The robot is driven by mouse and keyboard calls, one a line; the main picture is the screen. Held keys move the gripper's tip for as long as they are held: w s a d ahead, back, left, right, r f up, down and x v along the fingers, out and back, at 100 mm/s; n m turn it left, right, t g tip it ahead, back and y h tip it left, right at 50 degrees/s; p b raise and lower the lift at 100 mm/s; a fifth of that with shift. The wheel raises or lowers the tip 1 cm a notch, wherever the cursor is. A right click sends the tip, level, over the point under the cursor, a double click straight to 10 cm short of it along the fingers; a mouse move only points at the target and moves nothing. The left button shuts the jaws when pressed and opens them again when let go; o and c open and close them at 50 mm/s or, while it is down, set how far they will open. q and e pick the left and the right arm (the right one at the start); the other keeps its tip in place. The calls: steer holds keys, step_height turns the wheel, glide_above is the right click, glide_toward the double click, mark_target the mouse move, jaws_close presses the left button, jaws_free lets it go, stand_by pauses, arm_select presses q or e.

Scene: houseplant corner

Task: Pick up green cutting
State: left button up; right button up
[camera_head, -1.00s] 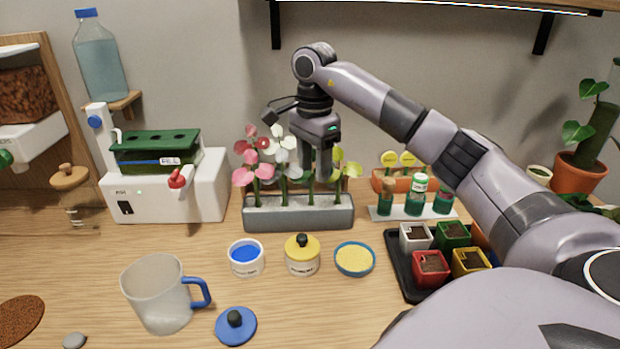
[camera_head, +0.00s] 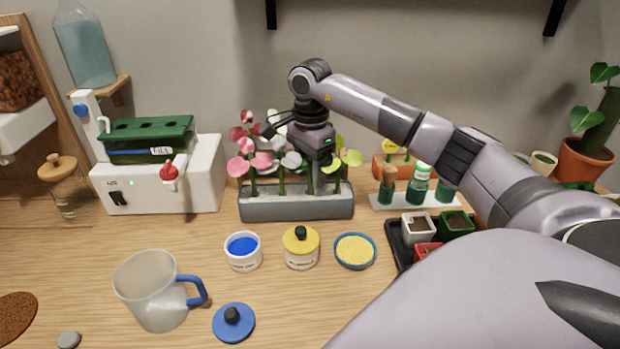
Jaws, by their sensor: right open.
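The green cutting (camera_head: 348,158), with yellow-green leaves, stands upright at the right end of a grey trough (camera_head: 296,209). Pink, red and white cuttings stand to its left in the same trough. My right gripper (camera_head: 324,182) points down over the trough's right part, its open fingers low among the stems beside the green leaves. The gripper hides part of the green cutting, and I cannot tell whether its stem is between the fingers. My left gripper is not in view.
In front are a blue-filled jar (camera_head: 243,246), a yellow-lidded jar (camera_head: 301,250) and a yellow-filled dish (camera_head: 355,251). A mug (camera_head: 152,292) stands front left, and a white machine (camera_head: 200,180) back left.

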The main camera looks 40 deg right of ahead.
steer(key=shift+f, duration=0.45)
jaws_close()
steer(key=shift+r, duration=0.15)
